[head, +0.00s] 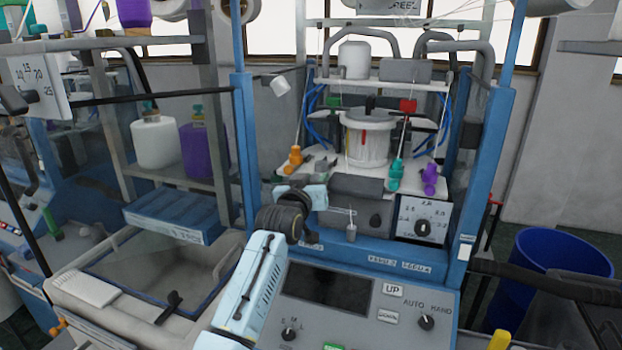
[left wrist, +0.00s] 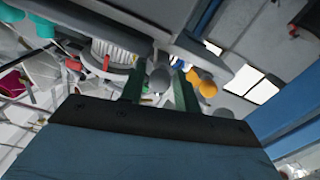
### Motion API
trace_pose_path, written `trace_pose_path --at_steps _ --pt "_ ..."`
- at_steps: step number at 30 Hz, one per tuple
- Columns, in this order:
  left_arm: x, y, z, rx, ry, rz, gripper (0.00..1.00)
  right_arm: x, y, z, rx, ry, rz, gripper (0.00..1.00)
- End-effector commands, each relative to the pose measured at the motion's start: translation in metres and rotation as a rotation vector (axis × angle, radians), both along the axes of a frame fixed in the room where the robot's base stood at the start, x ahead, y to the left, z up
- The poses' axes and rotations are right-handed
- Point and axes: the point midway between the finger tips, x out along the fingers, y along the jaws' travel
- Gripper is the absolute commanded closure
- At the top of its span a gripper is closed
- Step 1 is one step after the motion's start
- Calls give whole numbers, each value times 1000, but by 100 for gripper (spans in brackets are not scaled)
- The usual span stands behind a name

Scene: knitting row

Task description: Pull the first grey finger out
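My left gripper (head: 312,186) reaches up to the front of the knitting machine's round head (head: 366,138). In the left wrist view its two dark green fingertips (left wrist: 159,88) stand apart. A grey rounded knob (left wrist: 160,78), which looks like a grey finger's end, shows between them. I see a gap on each side of it, but cannot tell its depth. An orange finger (head: 295,156) is just left of the gripper in the head view; it also shows in the left wrist view (left wrist: 202,82). The grey finger is not clear in the head view. My right gripper is out of view.
Teal (head: 396,174) and purple (head: 430,179) fingers stand at the right of the white plate. A dark grey box (head: 361,201) sits below it. Blue posts (head: 245,150) flank the machine. A control panel (head: 327,289) is in front.

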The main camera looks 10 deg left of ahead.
Motion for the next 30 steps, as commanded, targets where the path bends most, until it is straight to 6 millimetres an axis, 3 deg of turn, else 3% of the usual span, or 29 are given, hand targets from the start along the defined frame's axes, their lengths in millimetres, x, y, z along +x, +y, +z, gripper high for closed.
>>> trace_pose_path --at_steps 8,14,30 --pt "-1 1 1 1 -3 3 69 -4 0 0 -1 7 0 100" --pt "-13 3 1 1 -4 3 69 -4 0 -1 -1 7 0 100" --pt "-97 12 0 1 -3 2 69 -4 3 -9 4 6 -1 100"
